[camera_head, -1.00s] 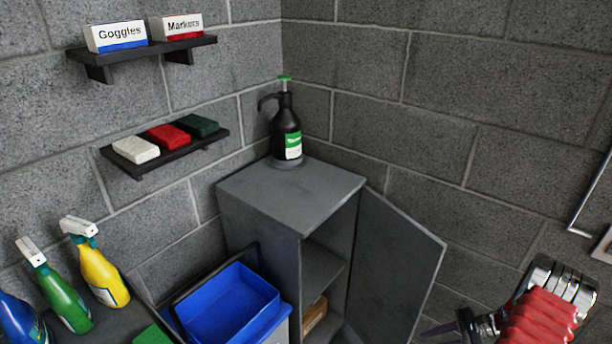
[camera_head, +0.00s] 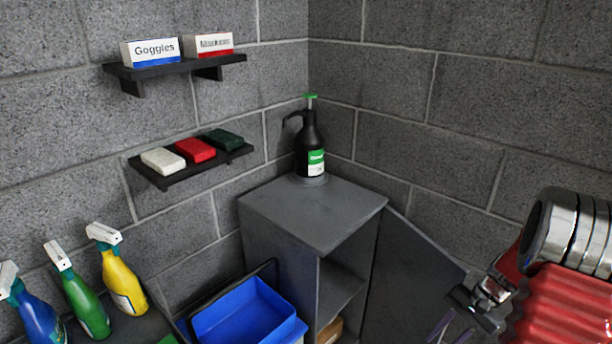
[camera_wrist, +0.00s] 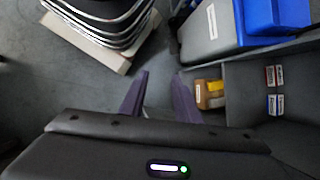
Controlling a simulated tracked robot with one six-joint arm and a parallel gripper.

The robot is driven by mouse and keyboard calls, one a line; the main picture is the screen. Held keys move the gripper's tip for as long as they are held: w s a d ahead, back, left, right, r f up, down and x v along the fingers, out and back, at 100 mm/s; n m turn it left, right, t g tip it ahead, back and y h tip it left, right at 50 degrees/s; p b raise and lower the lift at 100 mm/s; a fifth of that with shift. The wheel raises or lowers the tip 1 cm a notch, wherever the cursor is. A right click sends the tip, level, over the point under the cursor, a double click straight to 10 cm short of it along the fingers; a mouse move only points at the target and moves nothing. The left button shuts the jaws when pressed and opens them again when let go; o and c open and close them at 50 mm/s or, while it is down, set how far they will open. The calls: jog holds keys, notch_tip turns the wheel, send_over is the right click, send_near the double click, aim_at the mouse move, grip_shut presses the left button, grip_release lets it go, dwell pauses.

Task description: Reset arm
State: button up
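My gripper (camera_head: 449,330) shows at the lower right of the head view, in front of the grey cabinet's open door (camera_head: 415,270). My red and chrome arm reaches in from the right edge. In the wrist view, the two purple fingers of my gripper (camera_wrist: 160,82) stand apart with bare floor between them. The gripper is open and holds nothing. The buffer pads lie side by side on the lower wall shelf (camera_head: 165,182): a white pad (camera_head: 163,161), a red pad (camera_head: 196,150) and a dark green pad (camera_head: 226,139). My gripper is far from them.
A black pump bottle (camera_head: 310,150) stands on the grey cabinet (camera_head: 320,215). A blue bin (camera_head: 240,310) is left of it. Blue, green and yellow spray bottles (camera_head: 122,275) stand at lower left. Goggles (camera_head: 151,53) and Markers (camera_head: 209,45) boxes sit on the upper shelf.

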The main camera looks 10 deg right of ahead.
jog(key=s+a+r+n+t+h, duration=0.2)
jog(key=s+a+r+n, duration=0.1)
jog(key=a+r, duration=0.5)
jog(key=s+a+r+n+t+h, duration=0.1)
jog(key=s+a+r+n, duration=0.3)
jog(key=a+r, duration=0.4)
jog(key=s+a+r+n+t+h, duration=0.2)
jog(key=a+r+n, duration=0.3)
jog(key=a+r, duration=0.4)
notch_tip(320, 180, up, 3)
jog(key=shift+s+f+n+t+h, duration=0.25)
jog(key=shift+s+t, duration=0.25)
jog(key=shift+s, duration=0.4)
